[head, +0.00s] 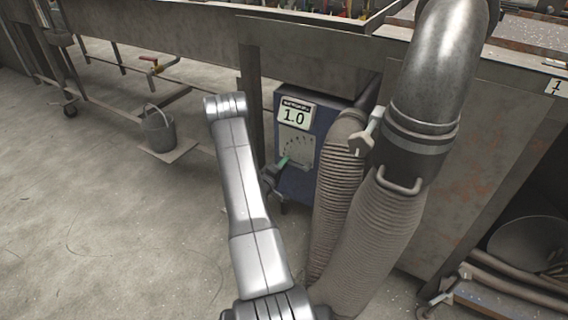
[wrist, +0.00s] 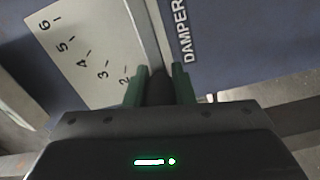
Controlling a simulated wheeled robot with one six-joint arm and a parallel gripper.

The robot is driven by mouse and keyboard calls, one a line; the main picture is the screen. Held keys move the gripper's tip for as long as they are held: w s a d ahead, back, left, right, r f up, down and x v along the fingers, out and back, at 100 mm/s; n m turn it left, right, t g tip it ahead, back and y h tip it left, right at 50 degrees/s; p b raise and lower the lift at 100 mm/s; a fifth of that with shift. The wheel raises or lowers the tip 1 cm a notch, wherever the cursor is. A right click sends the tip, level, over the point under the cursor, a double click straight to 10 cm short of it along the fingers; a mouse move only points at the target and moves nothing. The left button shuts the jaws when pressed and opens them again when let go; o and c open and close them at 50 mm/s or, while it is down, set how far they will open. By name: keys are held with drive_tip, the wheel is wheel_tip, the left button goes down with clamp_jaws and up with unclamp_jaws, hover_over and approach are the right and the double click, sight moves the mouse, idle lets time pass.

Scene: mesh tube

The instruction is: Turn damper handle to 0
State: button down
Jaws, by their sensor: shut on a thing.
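The damper handle (wrist: 160,88) is a dark lever on the blue damper box (head: 318,130). My gripper (wrist: 158,72) has green fingers, one on each side of the lever, and is shut on it. In the head view, my gripper (head: 284,161) is at the lower left of the box's dial plate (head: 300,150). A display (head: 294,116) above the dial reads 1.0. In the wrist view, the pale scale plate (wrist: 85,50) shows numbers 2 to 6 to the left of the handle. The 0 and 1 marks cannot be seen there.
Ribbed hoses (head: 372,240) and a metal pipe (head: 445,60) stand close on the right of the box. A steel workbench (head: 330,55) runs above and behind it. A bucket (head: 158,130) stands at the left. The concrete floor (head: 90,220) at the left front is clear.

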drive_tip(key=shift+f, duration=0.15)
idle(0.3)
drive_tip(key=c, duration=1.2)
unclamp_jaws()
drive_tip(key=shift+c, duration=0.2)
drive_tip(key=shift+s+a, duration=0.1)
drive_tip(key=p+v, duration=0.3)
drive_tip(key=v, duration=1)
drive_tip(key=shift+s, duration=0.25)
drive_tip(key=shift+w+a, duration=0.1)
drive_tip(key=b+x, duration=0.3)
drive_tip(key=x, duration=1)
drive_tip(key=shift+w, duration=0.2)
drive_tip(key=shift+w+d, duration=0.1)
drive_tip(key=shift+d, duration=0.1)
